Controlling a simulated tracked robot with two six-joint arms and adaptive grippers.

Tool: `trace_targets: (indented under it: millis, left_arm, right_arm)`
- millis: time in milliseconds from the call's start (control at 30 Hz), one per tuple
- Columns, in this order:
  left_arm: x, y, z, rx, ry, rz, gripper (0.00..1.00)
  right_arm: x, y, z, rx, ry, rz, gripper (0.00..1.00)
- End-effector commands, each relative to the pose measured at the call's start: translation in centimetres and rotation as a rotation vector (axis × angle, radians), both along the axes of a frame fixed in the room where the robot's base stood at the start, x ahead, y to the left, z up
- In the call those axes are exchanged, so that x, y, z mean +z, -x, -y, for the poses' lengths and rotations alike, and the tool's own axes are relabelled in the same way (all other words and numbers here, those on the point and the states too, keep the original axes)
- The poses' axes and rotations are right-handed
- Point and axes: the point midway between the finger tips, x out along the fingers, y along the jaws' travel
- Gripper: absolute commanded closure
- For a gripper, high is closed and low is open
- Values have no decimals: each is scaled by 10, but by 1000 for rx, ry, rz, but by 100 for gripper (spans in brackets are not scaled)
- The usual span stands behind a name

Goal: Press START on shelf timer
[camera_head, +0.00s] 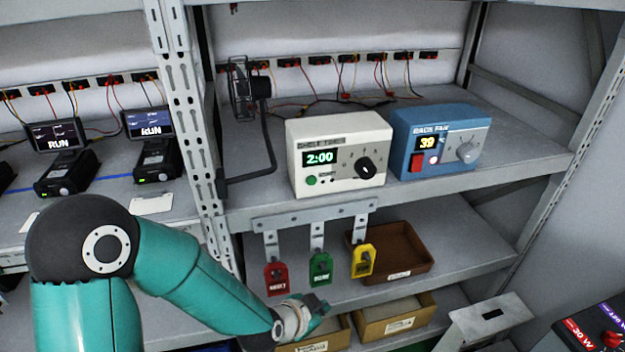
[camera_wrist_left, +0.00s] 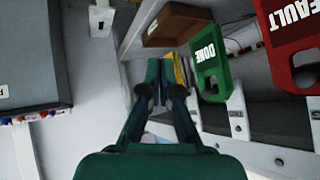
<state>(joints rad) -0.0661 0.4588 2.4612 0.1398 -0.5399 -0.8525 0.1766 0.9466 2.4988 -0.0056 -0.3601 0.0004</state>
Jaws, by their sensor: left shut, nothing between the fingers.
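The shelf timer is a white box (camera_head: 338,150) on the upper shelf, with a green "2:00" display (camera_head: 320,157), a black knob (camera_head: 366,168) and a round green button (camera_head: 311,181) below the display; a label on that button is too small to read. My left gripper (camera_head: 322,305) is low in front of the racks, below the hanging tags and well below the timer. In the left wrist view its fingers (camera_wrist_left: 158,85) are together and empty. The timer does not show in the left wrist view. My right gripper is not in view.
A blue box (camera_head: 440,140) showing "39" stands right of the timer. Red, green (camera_head: 320,268) and yellow tags hang under the shelf edge, close to my left gripper. A fan (camera_head: 243,88) on a bent arm stands left. A brown tray (camera_head: 390,252) sits on the lower shelf.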

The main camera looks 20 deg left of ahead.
Motion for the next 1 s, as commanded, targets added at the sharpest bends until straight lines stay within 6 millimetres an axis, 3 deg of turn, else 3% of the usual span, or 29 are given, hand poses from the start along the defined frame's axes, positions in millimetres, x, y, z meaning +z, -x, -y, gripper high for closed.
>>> trace_targets:
  millis: [33, 200, 300, 400, 567, 1000]
  left_arm:
    - [39, -13, 1, -47, -61, 115, 100]
    - [138, -33, 1, -157, -267, 409, 100]
    - [181, -35, 0, -187, -364, 527, 100]
    - [208, -35, -1, -201, -429, 601, 100]
    - [226, -34, -2, -210, -475, 647, 100]
    - [225, -37, -4, -209, -476, 647, 100]
  right_arm:
    - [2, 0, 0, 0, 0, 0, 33]
    - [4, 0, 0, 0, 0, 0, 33]
    - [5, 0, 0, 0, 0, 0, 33]
    - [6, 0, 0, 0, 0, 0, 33]
    - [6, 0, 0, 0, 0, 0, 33]
    - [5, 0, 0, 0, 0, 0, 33]
